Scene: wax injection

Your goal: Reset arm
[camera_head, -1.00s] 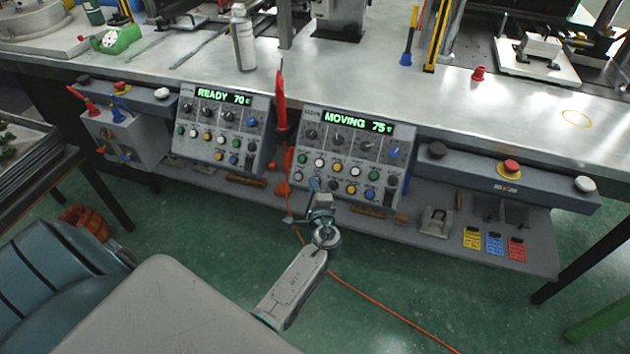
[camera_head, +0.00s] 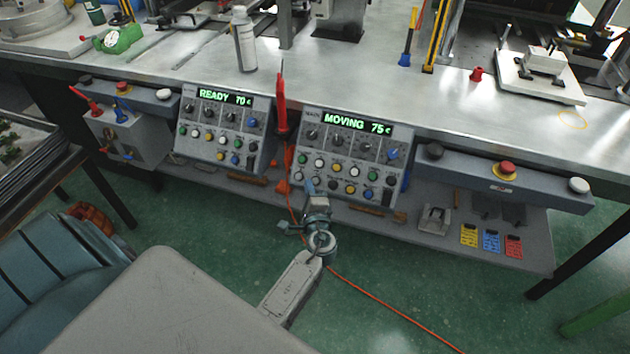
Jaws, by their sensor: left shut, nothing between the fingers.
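My left gripper (camera_head: 309,187) is in the middle of the head view, in front of the lower edge of the right control panel. Its fingers are shut and hold nothing. They point away from me toward the bench. The right control panel (camera_head: 352,155) has a green display reading "MOVING 75" and rows of knobs and coloured buttons. The left control panel (camera_head: 222,130) reads "READY 70". I cannot tell how far the fingertips are from the right panel. My right gripper is not in view.
A metal workbench (camera_head: 330,85) spans the back, with a white bottle (camera_head: 244,40) on it. A button box with a red button (camera_head: 506,168) is at the right. An orange cable (camera_head: 390,313) runs over the green floor, which is open at lower right.

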